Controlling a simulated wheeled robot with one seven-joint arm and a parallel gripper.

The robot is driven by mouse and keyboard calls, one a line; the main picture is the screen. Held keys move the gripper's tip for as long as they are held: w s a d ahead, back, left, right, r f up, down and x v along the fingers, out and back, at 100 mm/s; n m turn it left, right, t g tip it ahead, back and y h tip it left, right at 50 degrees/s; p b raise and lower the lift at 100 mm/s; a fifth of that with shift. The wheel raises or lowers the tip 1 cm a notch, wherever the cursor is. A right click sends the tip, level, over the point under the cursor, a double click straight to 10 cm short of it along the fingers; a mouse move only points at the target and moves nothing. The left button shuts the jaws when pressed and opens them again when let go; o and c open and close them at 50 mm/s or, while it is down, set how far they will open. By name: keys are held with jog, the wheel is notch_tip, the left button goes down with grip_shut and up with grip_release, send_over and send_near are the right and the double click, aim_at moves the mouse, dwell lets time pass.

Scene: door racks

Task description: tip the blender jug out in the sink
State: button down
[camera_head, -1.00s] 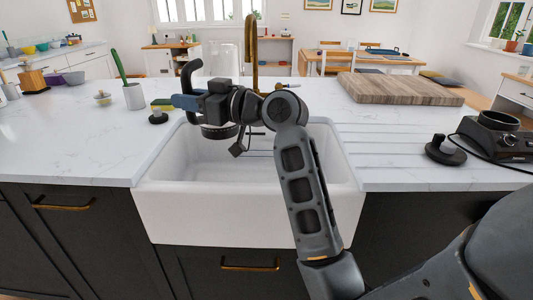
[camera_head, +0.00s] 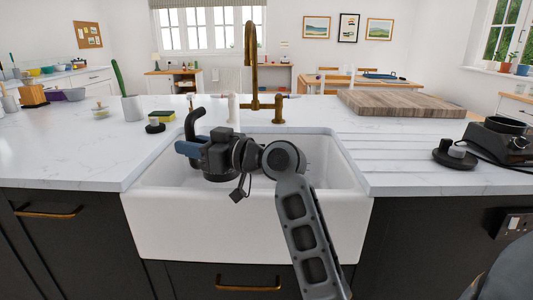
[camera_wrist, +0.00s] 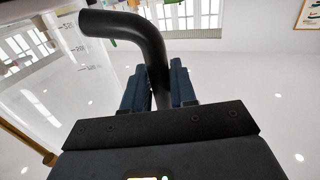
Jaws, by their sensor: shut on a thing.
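The blender jug is clear with a black handle. In the wrist view its curved black handle (camera_wrist: 130,27) passes between my blue-padded fingers, and its clear wall (camera_wrist: 88,62) with printed marks shows at left. In the head view the handle (camera_head: 193,124) stands beside my gripper (camera_head: 188,149); the clear body is very hard to make out, so its tilt and contents cannot be told. My gripper is shut on the handle above the left part of the white sink (camera_head: 248,230). The arm hides part of the basin.
The brass tap (camera_head: 251,65) rises behind the sink, close to my gripper. The blender base (camera_head: 500,142) and a black lid-like piece (camera_head: 455,154) are on the right counter.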

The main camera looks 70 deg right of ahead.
aim_at(228, 112)
jog(key=shift+r, duration=0.2)
